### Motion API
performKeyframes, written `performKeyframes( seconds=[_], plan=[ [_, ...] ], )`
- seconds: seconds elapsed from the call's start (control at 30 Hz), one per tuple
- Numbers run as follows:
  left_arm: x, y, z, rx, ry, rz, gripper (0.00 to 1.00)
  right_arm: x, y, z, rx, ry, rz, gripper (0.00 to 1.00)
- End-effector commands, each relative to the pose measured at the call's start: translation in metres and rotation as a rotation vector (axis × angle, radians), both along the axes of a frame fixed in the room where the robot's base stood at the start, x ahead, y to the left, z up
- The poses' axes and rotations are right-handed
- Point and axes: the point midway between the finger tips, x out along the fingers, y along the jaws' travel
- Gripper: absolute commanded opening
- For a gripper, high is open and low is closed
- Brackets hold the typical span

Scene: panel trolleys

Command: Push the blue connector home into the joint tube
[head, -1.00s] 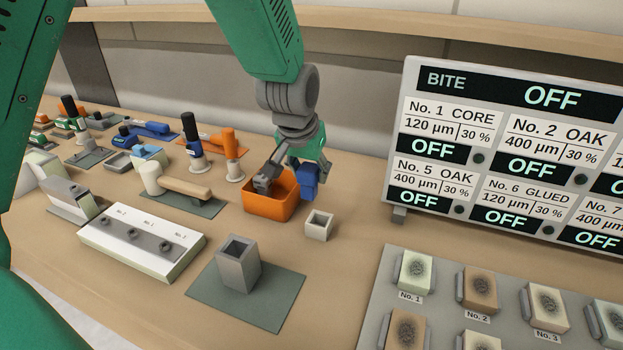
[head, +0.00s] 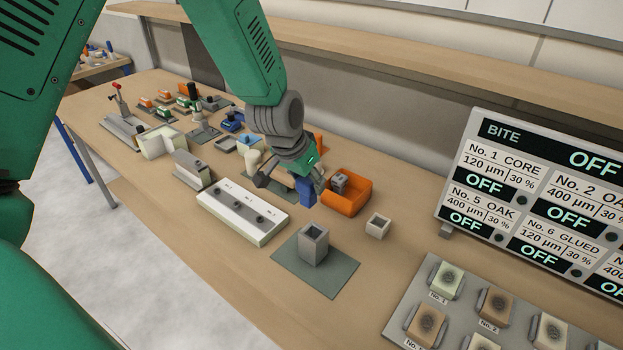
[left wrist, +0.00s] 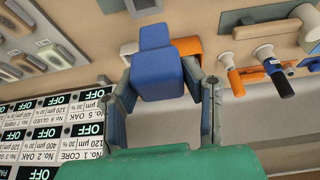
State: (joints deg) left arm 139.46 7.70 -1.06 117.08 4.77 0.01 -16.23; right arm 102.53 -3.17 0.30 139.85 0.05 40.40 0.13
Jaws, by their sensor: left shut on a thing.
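The blue connector (head: 307,193) is in my left gripper (head: 306,184), held above the bench just left of the orange bin. In the left wrist view the connector (left wrist: 156,76) sits between the two fingers of the left gripper (left wrist: 167,82), its narrower end pointing away from the palm. The joint tube (head: 314,245) is a grey, square, open-topped tube standing upright on a dark green mat (head: 335,277). It is apart from the connector, nearer the bench's front edge. In the left wrist view a grey part of the tube (left wrist: 145,6) shows at the top edge. My right gripper is not in view.
The orange bin (head: 356,203) holds a grey piece. A small pale square ring (head: 378,225) stands right of the tube. A white block with several holes (head: 241,222) lies to the left. A display panel (head: 545,190) and a sample tray (head: 410,335) stand right.

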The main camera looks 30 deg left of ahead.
Motion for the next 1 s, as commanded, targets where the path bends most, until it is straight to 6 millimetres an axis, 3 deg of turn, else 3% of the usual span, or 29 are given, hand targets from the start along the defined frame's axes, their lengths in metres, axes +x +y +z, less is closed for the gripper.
performKeyframes(
  seconds=[0.3,0.7,1.0],
  plan=[
    [-0.001,-0.008,0.005,0.008,-0.002,-0.002,0.00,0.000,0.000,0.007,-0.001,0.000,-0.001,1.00],
    [-0.001,0.003,-0.042,-0.003,0.000,0.001,0.00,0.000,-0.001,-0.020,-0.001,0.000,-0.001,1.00],
    [-0.001,-0.005,-0.066,0.004,0.000,-0.002,0.00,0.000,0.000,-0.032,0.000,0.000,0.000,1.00]
  ],
)
